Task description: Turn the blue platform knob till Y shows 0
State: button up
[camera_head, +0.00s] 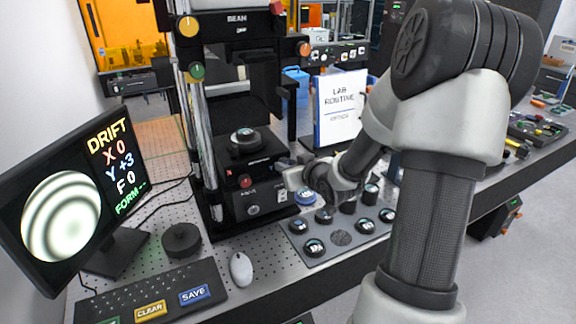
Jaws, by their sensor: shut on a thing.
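The monitor (72,195) on the left reads X 0, Y +3, F 0 and FORM with dashes, beside a round picture of curved fringes (62,216). The interferometer's platform (245,143) carries a round dark piece with a pale top. My gripper (287,172) is at the right side of the platform, reaching in from the right, shut at the place of the blue platform knob. The knob itself is hidden behind the fingers and hand. A red knob (245,181) shows on the platform's front.
A tray (322,256) of several round optics lies just below my gripper. A white LAB ROUTINE binder (340,108) stands behind it. A keyboard (150,297), mouse (241,269) and black puck (181,240) are in front. Yellow (188,26) and green (197,70) knobs are on the post.

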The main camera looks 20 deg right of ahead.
jog(key=shift+f+b, duration=0.2)
jog(key=shift+b, duration=0.65)
jog(key=n+h+b, duration=0.1)
jog(key=b, duration=0.4)
jog(key=n+h+b, duration=0.1)
jog(key=n+b, duration=0.1)
jog(key=b, duration=0.4)
jog(key=n+h+b, duration=0.1)
jog(key=b, duration=0.5)
jog(key=shift+a+n+t, duration=0.3)
jog(key=shift+n, duration=0.1)
jog(key=shift+r, duration=0.2)
jog(key=o, duration=1)
